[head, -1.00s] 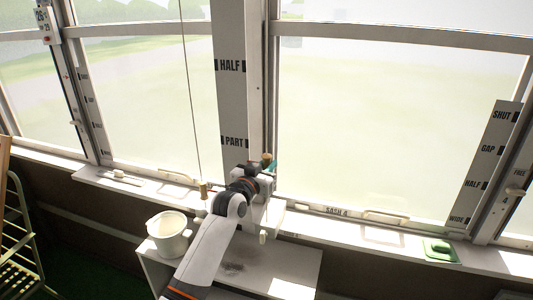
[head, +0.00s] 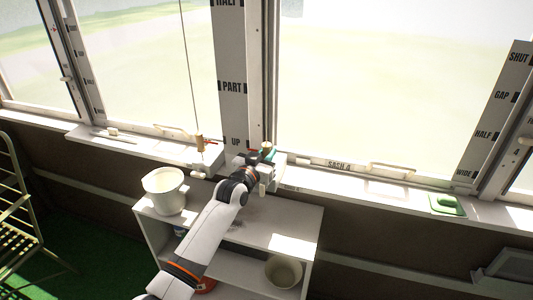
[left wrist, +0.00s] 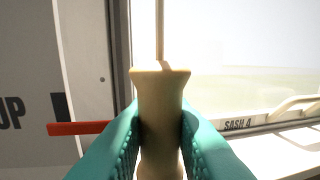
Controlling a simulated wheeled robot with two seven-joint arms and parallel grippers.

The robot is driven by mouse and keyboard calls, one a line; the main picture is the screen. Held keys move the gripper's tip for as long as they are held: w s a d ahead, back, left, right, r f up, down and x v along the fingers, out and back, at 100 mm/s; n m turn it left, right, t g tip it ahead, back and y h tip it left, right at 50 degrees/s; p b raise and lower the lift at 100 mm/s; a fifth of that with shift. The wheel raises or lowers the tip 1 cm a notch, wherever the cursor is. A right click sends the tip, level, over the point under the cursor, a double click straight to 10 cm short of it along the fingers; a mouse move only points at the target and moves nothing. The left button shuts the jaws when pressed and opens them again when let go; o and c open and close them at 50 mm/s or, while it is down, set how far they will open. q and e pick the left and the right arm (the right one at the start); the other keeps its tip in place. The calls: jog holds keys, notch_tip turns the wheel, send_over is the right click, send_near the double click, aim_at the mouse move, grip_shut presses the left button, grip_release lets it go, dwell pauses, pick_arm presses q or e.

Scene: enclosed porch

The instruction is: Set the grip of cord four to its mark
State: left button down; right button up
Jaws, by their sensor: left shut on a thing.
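My left gripper (head: 265,153), with teal fingers, is shut on a cream grip (head: 266,146) beside the window post. In the left wrist view the teal fingers (left wrist: 160,150) clasp both sides of this grip (left wrist: 160,95), which stands upright with its cord (left wrist: 159,30) running up from its top. A red pointer (left wrist: 80,128) sticks out left from behind the fingers. It appears slightly lower than the black mark (left wrist: 61,106) beside UP on the scale board (head: 231,60). The right gripper is out of view.
Another cord's grip (head: 199,145) hangs left of the board. A white bucket (head: 164,192) stands on the shelf unit (head: 280,221) below the sill. A folding chair (head: 20,200) is at far left.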

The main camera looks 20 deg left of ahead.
pick_arm(q)
jog(key=shift+s+f, duration=0.1)
jog(key=shift+f, duration=0.5)
jog(key=c, duration=1.5)
grip_release()
jog(key=shift+o, duration=1)
jog(key=shift+r, duration=0.25)
jog(key=s+a, duration=0.2)
jog(key=s, duration=0.9)
jog(key=shift+s+b, duration=0.35)
jog(key=shift+b, duration=0.05)
jog(key=shift+a, duration=0.1)
